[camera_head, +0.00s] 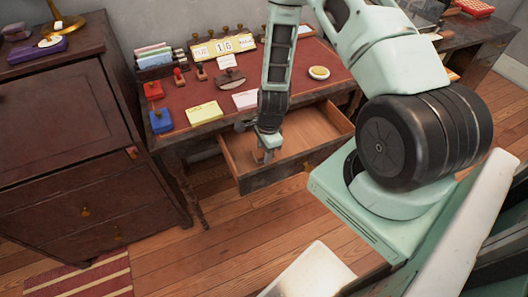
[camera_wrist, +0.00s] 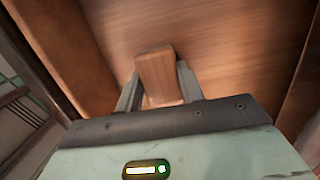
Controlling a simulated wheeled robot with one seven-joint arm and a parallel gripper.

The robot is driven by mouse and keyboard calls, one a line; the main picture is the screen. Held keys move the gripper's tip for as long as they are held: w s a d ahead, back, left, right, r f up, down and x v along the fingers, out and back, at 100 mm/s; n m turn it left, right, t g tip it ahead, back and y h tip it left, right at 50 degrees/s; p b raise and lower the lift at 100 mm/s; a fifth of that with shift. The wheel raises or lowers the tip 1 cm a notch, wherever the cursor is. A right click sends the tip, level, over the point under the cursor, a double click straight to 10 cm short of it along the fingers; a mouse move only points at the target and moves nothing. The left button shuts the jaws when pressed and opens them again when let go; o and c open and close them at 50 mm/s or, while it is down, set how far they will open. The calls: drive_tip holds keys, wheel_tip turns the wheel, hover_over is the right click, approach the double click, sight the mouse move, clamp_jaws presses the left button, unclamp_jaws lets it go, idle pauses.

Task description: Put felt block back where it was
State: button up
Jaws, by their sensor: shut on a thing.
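My gripper (camera_head: 264,153) is over the open desk drawer (camera_head: 290,176), near its left front part, pointing down. In the wrist view my gripper (camera_wrist: 157,88) is shut on a brown wood-grained block (camera_wrist: 154,70), which I take to be the felt block. The block sits between the two grey fingers. No felt face shows, and its lower end is hidden by the gripper. The drawer's wooden floor (camera_wrist: 225,45) spreads below and around it. I cannot tell whether the block touches the floor. In the head view the block is too small to make out clearly.
The drawer is pulled out from a desk with a red top (camera_head: 215,90). On the desk are a blue box (camera_head: 161,121), a yellow pad (camera_head: 204,113), a white pad (camera_head: 245,100), a round dish (camera_head: 318,73) and several stamps. A dark cabinet (camera_head: 70,130) stands at left.

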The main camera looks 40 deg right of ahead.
drive_tip(key=shift+f, duration=0.35)
drive_tip(key=shift+f, duration=0.15)
drive_tip(key=o, duration=1)
drive_tip(key=shift+c, duration=0.2)
